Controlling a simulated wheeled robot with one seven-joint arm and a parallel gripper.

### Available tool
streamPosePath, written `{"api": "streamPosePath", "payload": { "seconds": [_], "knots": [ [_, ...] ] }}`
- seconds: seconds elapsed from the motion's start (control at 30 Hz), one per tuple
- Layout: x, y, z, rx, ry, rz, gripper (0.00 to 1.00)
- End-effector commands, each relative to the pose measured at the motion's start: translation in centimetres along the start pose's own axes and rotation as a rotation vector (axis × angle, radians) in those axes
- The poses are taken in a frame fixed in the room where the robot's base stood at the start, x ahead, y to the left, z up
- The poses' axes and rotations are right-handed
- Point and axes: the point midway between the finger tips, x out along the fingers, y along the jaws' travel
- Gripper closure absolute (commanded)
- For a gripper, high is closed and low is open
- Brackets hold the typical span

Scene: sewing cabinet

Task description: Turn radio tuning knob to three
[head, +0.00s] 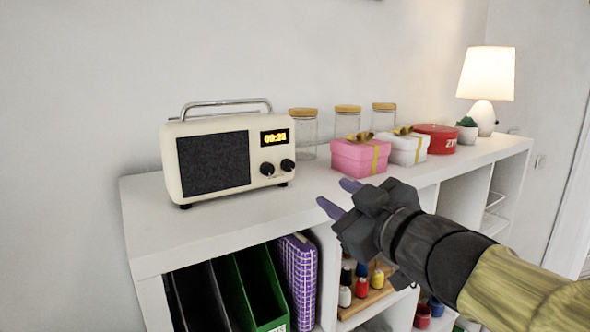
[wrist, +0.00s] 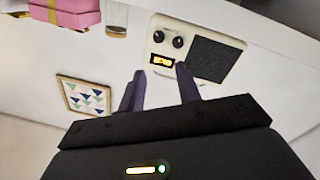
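A cream radio (head: 228,155) with a metal handle stands on the left of the white shelf top. Its face has a dark speaker panel, a lit display and two black knobs below it: a left knob (head: 267,169) and a right knob (head: 287,165). The marks on the knobs are too small to read. In the wrist view the radio (wrist: 238,82) appears upside down, with its knobs (wrist: 168,41) beyond my fingers. My gripper (head: 335,197) is in front and to the right of the radio, apart from it. Its purple fingers are spread, with nothing between them (wrist: 160,80).
A pink gift box (head: 358,157), a white gift box (head: 405,148), a red tin (head: 437,138), glass jars (head: 303,138) and a lit lamp (head: 485,88) stand right of the radio. The shelf top (head: 235,215) in front of the radio is clear. Binders (head: 262,285) and small bottles are below.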

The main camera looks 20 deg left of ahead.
Motion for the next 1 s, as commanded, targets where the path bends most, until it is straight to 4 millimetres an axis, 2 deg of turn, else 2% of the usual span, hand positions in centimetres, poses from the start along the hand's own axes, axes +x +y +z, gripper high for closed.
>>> {"api": "streamPosePath", "payload": {
  "seconds": [0.8, 1.0],
  "knots": [
    [13.4, -0.1, 0.0, 0.002, -0.001, -0.002, 0.66],
    [15.5, -0.1, 0.0, 0.001, 0.000, -0.001, 0.66]
  ]
}}
